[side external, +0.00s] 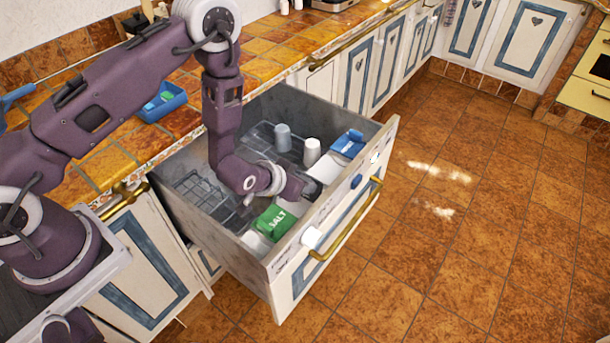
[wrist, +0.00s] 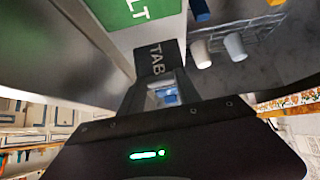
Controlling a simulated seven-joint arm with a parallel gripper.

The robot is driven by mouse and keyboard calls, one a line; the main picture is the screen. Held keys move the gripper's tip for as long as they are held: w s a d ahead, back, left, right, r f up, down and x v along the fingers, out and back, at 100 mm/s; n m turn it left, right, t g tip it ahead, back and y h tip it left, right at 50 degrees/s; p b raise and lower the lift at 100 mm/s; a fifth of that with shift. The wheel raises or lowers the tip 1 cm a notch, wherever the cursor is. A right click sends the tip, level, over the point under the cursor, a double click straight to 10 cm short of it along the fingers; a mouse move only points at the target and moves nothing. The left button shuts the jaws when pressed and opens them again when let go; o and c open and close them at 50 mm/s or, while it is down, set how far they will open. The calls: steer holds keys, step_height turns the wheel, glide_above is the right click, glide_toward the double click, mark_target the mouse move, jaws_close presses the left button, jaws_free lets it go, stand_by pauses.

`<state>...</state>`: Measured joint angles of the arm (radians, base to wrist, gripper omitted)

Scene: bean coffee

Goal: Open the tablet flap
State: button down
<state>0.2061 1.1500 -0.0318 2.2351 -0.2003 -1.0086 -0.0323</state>
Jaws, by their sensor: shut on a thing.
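The dark flap lettered "TAB" (wrist: 156,58) sits beside the green "SALT" panel in the wrist view. My gripper (wrist: 165,92) is right in front of it, and a small white-and-blue piece (wrist: 168,96), which looks like a tablet, shows between the fingers. My gripper is shut on this piece. In the side view my gripper (side external: 294,188) is low inside the open drawer (side external: 222,228), near its front wall. My gripper and wrist hide the flap there. I cannot tell whether the flap is touched or how far it stands open.
The green salt panel (side external: 275,222) and a blue panel (side external: 347,143) lie along the drawer's front side. A grey cup (side external: 283,138) and a white cup (side external: 312,151) stand in the rack. A blue tray (side external: 162,103) rests on the counter. The floor (side external: 470,240) is clear.

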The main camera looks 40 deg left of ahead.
steer(key=shift+s+f+t, duration=0.3)
steer(key=shift+s+t, duration=0.4)
steer(key=shift+t, duration=0.2)
steer(key=shift+a, duration=0.1)
steer(key=c, duration=0.8)
jaws_free()
steer(key=shift+c, duration=0.2)
steer(key=shift+s+r, duration=0.15)
steer(key=shift+s, duration=0.1)
step_height(320, 180, up, 8)
steer(key=s, duration=0.2)
steer(key=shift+r, duration=0.25)
